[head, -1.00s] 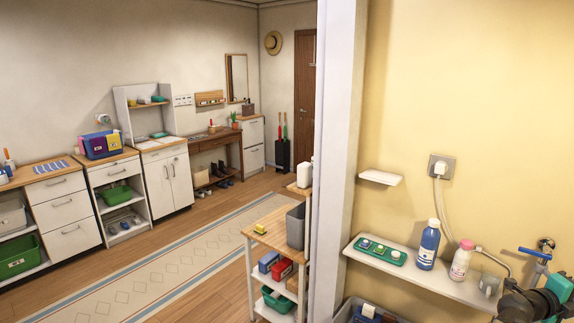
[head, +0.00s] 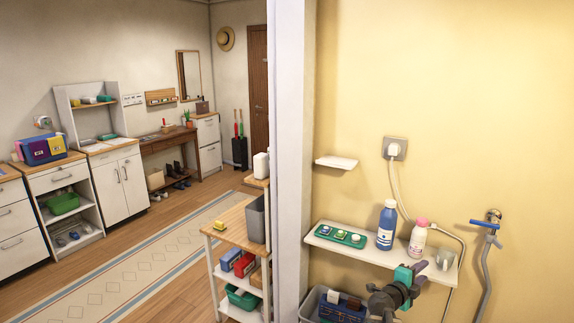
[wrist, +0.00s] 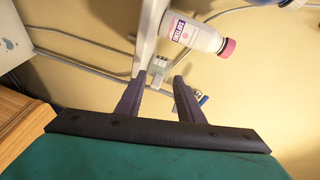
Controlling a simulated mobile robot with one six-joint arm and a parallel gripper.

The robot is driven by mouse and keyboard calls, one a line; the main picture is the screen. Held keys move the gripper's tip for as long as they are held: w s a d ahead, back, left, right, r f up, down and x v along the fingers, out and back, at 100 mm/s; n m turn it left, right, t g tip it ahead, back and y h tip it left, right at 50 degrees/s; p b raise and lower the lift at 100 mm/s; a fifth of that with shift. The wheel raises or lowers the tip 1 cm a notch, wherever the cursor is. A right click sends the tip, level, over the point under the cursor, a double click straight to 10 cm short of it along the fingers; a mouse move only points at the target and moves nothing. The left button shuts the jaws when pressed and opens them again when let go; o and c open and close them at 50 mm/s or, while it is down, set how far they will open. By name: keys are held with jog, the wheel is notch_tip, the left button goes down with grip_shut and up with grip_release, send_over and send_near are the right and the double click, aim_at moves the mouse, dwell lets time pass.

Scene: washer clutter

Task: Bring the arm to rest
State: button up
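My gripper (head: 420,275) shows at the lower right of the head view, just below and in front of the right part of the white wall shelf (head: 340,250). In the wrist view my gripper (wrist: 160,82) has its two dark fingers spread apart, with nothing held between them. Its teal body fills the bottom of that view. A white bottle with a pink cap (head: 418,238) stands on the shelf; it also shows beyond the fingers in the wrist view (wrist: 195,33).
A blue bottle (head: 386,225), a green tray (head: 312,231) with small items and a grey cup (head: 445,260) share the shelf. A grey bin (head: 308,304) sits below. A blue-handled tap (head: 485,223) is at right. A wooden-topped cart (head: 230,219) stands left of the wall end.

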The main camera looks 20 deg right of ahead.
jog(key=w+a+f+n+t+y+b, duration=0.25)
jog(key=w+a+f+n, duration=0.35)
jog(key=a+f, duration=0.4)
jog(key=w+a+f+n+t+y+b, duration=0.1)
jog(key=w+a+f+n+t+y, duration=0.3)
jog(key=w+a+f, duration=0.55)
jog(key=s+a+f+n+y+b, duration=0.1)
jog(key=a+f+n+y, duration=0.2)
jog(key=a+f, duration=0.35)
jog(key=a+f+n+g+y, duration=0.1)
jog(key=a+f+n+y, duration=0.2)
jog(key=a, duration=0.7)
jog(key=s+a+f+n+y+b, duration=0.1)
jog(key=a+f+n+y, duration=0.1)
jog(key=a+f, duration=0.5)
jog(key=s+a+f+n+g+y+b, duration=0.3)
jog(key=s+a+f+n+g, duration=0.5)
jog(key=s+a+f, duration=0.9)
jog(key=s+d+r+n+g+h, duration=0.1)
jog(key=s+d+n+g, duration=0.1)
jog(key=s, duration=0.8)
jog(key=s+d+n+g+p, duration=0.1)
jog(key=s+d+g, duration=0.3)
jog(key=s, duration=0.7)
jog(key=shift+d+r+n+g+h, duration=0.15)
jog(key=shift+r+n+g+h, duration=0.35)
jog(key=shift+g, duration=0.75)
